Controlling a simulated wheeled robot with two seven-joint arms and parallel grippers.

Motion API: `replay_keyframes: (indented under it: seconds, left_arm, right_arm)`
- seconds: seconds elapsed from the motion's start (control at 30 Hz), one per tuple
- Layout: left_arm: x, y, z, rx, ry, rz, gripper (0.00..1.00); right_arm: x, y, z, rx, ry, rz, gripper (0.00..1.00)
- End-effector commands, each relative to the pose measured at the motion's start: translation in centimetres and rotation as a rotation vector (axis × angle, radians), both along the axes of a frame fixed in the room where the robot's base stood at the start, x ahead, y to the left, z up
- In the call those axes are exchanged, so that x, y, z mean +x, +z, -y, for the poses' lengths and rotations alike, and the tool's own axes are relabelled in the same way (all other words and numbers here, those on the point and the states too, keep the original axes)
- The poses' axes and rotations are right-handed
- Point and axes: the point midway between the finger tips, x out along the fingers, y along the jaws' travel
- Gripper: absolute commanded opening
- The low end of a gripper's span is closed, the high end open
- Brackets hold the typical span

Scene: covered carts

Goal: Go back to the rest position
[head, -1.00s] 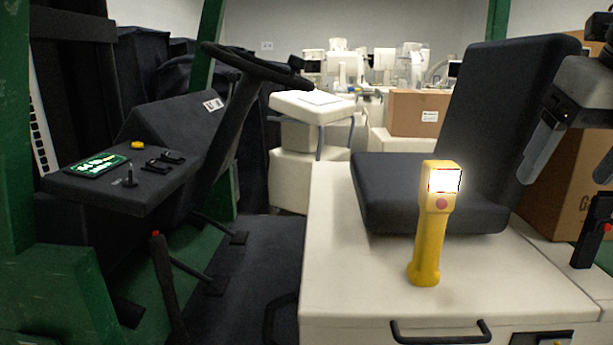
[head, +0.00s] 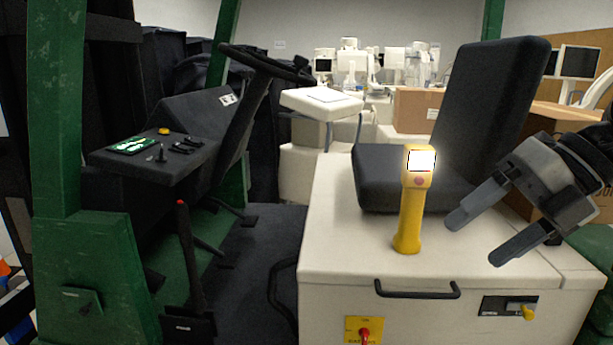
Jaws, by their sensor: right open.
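My right gripper (head: 476,240) is at the right of the head view, above the right part of the white seat base. Its two grey fingers are spread apart with nothing between them. It points down and to the left, to the right of a yellow handheld device (head: 410,215) and apart from it. The device stands upright on the white seat base (head: 330,225), in front of the black seat (head: 385,180), with its screen lit. My left gripper is not in view.
A steering wheel (head: 265,62) and a dark console (head: 150,180) stand at the left. A red-tipped lever (head: 187,250) rises from the floor. Green frame posts (head: 62,110) flank the cart. Cardboard boxes (head: 415,112) and white equipment stand behind.

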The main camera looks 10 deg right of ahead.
Motion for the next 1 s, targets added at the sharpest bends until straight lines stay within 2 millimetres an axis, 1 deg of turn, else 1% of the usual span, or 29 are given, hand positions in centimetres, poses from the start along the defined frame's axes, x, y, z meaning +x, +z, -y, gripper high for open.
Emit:
replay_keyframes:
  seconds: [0.03,0.17,0.23,0.27,0.3,0.33,0.37,0.4,0.47,0.5,0.57,0.6,0.67,0.7,0.77,0.8,0.9,1.0]
  left_arm:
    - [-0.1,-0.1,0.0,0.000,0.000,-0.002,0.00]
    - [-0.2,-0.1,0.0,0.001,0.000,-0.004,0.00]
    - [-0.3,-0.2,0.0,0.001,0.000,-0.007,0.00]
    - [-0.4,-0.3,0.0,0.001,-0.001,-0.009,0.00]
    - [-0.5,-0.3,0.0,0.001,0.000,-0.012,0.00]
    - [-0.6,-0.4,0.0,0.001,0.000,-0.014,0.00]
    - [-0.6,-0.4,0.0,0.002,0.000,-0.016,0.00]
    - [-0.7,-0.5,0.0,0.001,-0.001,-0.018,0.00]
    - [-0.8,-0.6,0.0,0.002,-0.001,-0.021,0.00]
    - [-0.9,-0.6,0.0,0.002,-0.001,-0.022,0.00]
    - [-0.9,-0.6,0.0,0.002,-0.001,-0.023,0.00]
    - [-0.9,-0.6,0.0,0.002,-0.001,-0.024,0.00]
    - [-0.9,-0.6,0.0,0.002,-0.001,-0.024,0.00]
    - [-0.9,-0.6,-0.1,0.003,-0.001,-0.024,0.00]
    - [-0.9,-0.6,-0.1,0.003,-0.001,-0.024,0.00]
    - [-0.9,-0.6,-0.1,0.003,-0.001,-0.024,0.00]
    - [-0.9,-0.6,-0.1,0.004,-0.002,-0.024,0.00]
    - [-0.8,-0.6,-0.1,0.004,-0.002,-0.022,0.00]
  right_arm:
    - [0.4,-1.3,-1.0,0.111,0.007,-0.009,0.76]
    - [1.9,-4.0,-3.8,0.460,-0.027,-0.015,0.76]
    - [3.0,-5.7,-4.9,0.694,-0.103,-0.023,0.76]
    - [3.5,-6.6,-5.2,0.796,-0.153,-0.029,0.76]
    - [4.2,-7.9,-5.4,0.926,-0.236,-0.038,0.76]
    - [4.7,-9.0,-5.5,1.017,-0.306,-0.047,0.76]
    - [5.1,-10.3,-5.4,1.100,-0.383,-0.060,0.76]
    - [5.6,-12.3,-5.2,1.201,-0.499,-0.081,0.76]
    - [5.9,-15.8,-4.9,1.327,-0.692,-0.127,0.76]
    - [5.8,-18.6,-4.9,1.391,-0.831,-0.167,0.76]
    - [5.1,-23.1,-5.0,1.461,-1.049,-0.243,0.76]
    - [4.2,-26.0,-5.4,1.484,-1.186,-0.298,0.76]
    - [2.6,-30.0,-6.4,1.495,-1.372,-0.389,0.76]
    - [1.3,-32.3,-7.3,1.489,-1.483,-0.454,0.76]
    - [-0.7,-35.4,-8.9,1.466,-1.626,-0.549,0.76]
    - [-2.0,-37.0,-10.0,1.448,-1.704,-0.610,0.76]
    - [-4.7,-39.8,-12.4,1.395,-1.846,-0.740,0.76]
    - [-6.4,-41.2,-14.1,1.355,-1.923,-0.823,0.76]
